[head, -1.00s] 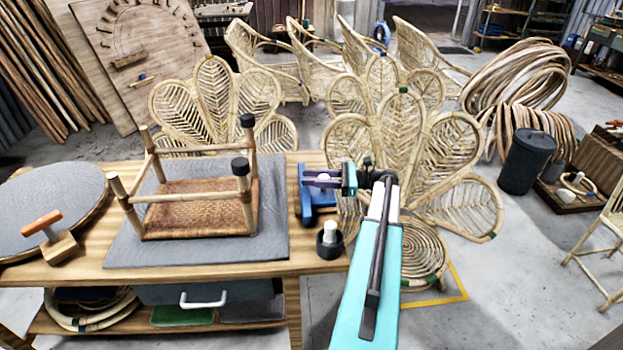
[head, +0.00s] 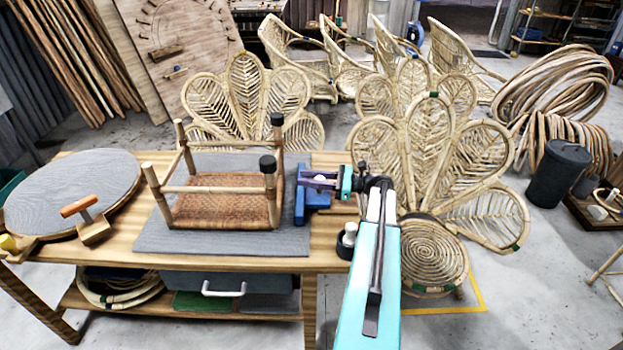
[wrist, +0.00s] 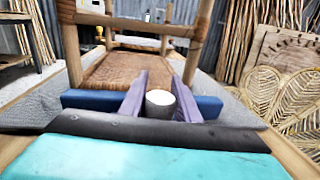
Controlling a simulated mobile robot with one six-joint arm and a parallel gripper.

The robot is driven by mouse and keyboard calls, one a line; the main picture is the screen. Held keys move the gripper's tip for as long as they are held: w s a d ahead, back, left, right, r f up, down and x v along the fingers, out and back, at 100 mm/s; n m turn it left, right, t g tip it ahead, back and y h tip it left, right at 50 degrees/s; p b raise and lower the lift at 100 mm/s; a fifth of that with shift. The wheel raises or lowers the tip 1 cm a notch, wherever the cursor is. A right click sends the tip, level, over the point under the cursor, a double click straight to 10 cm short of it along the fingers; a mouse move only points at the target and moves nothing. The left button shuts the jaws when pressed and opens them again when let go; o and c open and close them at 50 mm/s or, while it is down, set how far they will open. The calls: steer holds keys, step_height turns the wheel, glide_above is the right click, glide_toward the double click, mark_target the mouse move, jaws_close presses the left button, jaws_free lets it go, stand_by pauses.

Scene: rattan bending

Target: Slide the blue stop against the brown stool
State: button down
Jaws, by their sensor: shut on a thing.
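The brown stool (head: 222,205) lies upside down on the grey mat, its woven seat down and its dark-capped legs up. It also shows ahead in the wrist view (wrist: 122,70). The blue stop (head: 300,206) stands just right of the stool, near the mat's right edge. In the wrist view its blue bar (wrist: 88,100) lies across in front of the stool's near side. A narrow gap seems to show between them in the head view; contact cannot be told. My gripper (head: 320,181) is shut on the stop's white knob (wrist: 160,101), between its purple fingers.
The grey mat (head: 160,240) lies on the wooden table (head: 130,257). A dark cup with a white top (head: 347,240) stands near the table's right end. A round board (head: 70,190) and an orange-handled tool (head: 88,215) are at the left. Rattan chairs stand beyond the table.

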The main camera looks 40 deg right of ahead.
steer(key=shift+w+a+r, duration=0.1)
steer(key=shift+a, duration=0.05)
steer(key=c, duration=1.3)
jaws_free()
steer(key=shift+c, duration=0.2)
steer(key=shift+s+d, duration=0.2)
steer(key=b+v, duration=0.2)
steer(key=v, duration=1.1)
steer(key=shift+s+d, duration=0.15)
steer(key=shift+s, duration=0.1)
